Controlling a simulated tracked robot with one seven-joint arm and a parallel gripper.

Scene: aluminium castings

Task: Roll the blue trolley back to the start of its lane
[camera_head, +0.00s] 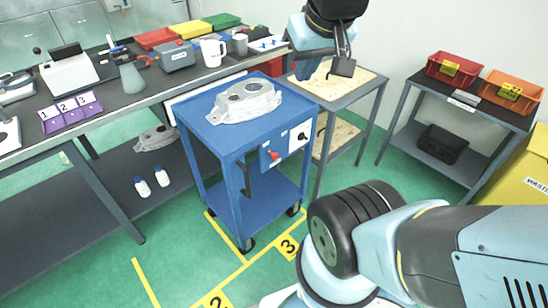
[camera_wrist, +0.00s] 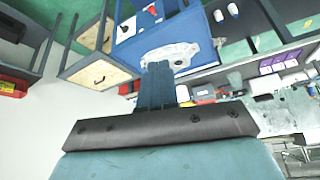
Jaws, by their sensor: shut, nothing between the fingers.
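The blue trolley (camera_head: 240,190) stands upright on the green floor, between the long workbench and a grey stand. A grey aluminium casting (camera_head: 245,100) lies on its top. Its front has a white panel, red knob and dark upright handle (camera_head: 246,180). Yellow lane lines run by its wheels, with floor markers 3 (camera_head: 288,246) and 2 (camera_head: 216,301) in front. My gripper (camera_head: 342,68) is raised above the grey stand, right of the trolley and apart from it. In the wrist view its fingers (camera_wrist: 157,85) are shut and empty; the trolley (camera_wrist: 135,45) shows behind them.
The long workbench (camera_head: 130,100) runs along the left with scale, jugs and trays. The grey stand (camera_head: 345,92) with a wooden top is close at the trolley's right. A shelf table (camera_head: 405,110) with red and orange bins and a yellow waste bin (camera_head: 515,185) stand further right.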

